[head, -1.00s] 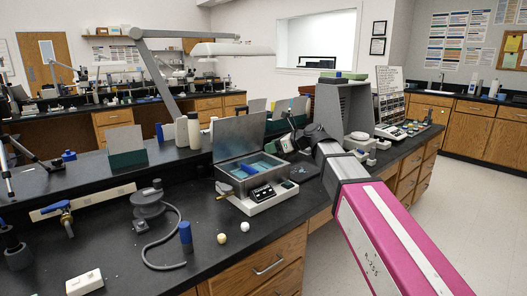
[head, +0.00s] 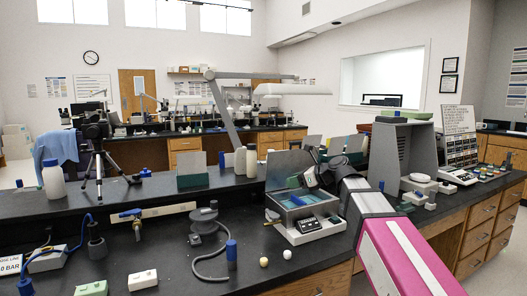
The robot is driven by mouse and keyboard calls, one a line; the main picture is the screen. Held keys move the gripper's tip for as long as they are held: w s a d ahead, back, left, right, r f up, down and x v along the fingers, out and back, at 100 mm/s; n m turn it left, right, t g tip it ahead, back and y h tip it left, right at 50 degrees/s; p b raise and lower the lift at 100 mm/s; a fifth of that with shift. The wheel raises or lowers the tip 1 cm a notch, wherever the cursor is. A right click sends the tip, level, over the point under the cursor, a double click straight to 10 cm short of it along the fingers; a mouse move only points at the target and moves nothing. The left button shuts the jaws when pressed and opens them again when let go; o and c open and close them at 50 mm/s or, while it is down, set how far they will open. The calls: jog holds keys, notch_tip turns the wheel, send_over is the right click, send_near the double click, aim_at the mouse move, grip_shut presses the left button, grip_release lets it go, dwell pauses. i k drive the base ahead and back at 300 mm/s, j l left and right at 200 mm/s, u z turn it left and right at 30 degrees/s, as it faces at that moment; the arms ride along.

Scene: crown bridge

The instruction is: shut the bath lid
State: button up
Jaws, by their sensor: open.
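The bath (head: 312,222) is a metal box with a blue interior on a white base with a dark control panel, standing on the black bench. Its grey metal lid (head: 284,166) stands raised at the back of the box. My gripper (head: 309,180) is small and dark in the head view. It is open, in front of the lid's right part and above the box's right side. My wrist hides part of the box's right side. I cannot tell whether the fingers touch the lid.
A grey cabinet (head: 398,150) stands right of my arm, with small white containers in front of it. A grey clamp base (head: 204,222) with a hose, a blue-capped piece (head: 232,252) and two small balls lie left and front of the bath. A lamp arm (head: 222,110) rises behind.

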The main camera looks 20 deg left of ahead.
aim_at(281, 165)
jog(key=u, duration=1.05)
